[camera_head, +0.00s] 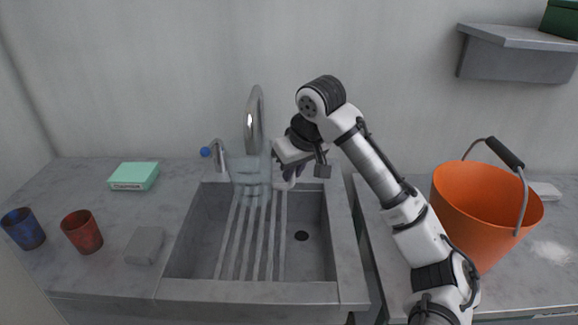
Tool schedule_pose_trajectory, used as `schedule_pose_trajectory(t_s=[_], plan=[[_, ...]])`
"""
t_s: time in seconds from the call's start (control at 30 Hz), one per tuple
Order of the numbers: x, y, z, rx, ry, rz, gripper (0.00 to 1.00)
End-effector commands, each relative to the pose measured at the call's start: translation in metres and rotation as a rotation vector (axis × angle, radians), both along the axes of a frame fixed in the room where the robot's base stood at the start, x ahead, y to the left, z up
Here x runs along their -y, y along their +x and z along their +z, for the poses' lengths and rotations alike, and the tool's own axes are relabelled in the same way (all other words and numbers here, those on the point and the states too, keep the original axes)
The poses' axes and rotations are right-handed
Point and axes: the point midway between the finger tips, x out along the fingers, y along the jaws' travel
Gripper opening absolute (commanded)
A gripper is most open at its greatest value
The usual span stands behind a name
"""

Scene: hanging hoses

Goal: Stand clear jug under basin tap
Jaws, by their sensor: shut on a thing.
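The clear jug (249,175) is see-through and faint, at the back of the grey basin (188,240). It looks upright, in front of the tall chrome basin tap (254,122) and below its curved top. My gripper (287,180) is at the jug's right side, shut on it. The fingertips and the exact grip are hard to make out. I cannot tell whether the jug's bottom touches the ribs in the basin or hangs above them.
A small tap with a blue knob (207,152) stands left of the jug. A green box (134,176), blue cup (23,229), red cup (82,232) and grey block (145,245) are on the left counter. An orange bucket (480,215) stands right. The basin's drain (301,236) is uncovered.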

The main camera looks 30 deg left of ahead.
Motion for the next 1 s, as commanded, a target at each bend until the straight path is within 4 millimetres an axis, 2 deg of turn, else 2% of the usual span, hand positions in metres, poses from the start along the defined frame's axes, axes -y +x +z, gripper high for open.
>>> schedule_pose_trajectory(t_s=[0.6, 1.0], plan=[[0.0, 0.0, -0.062, 0.001, 0.001, 0.0, 0.0], [-0.001, 0.0, -0.066, 0.0, 0.0, 0.0, 0.0]])
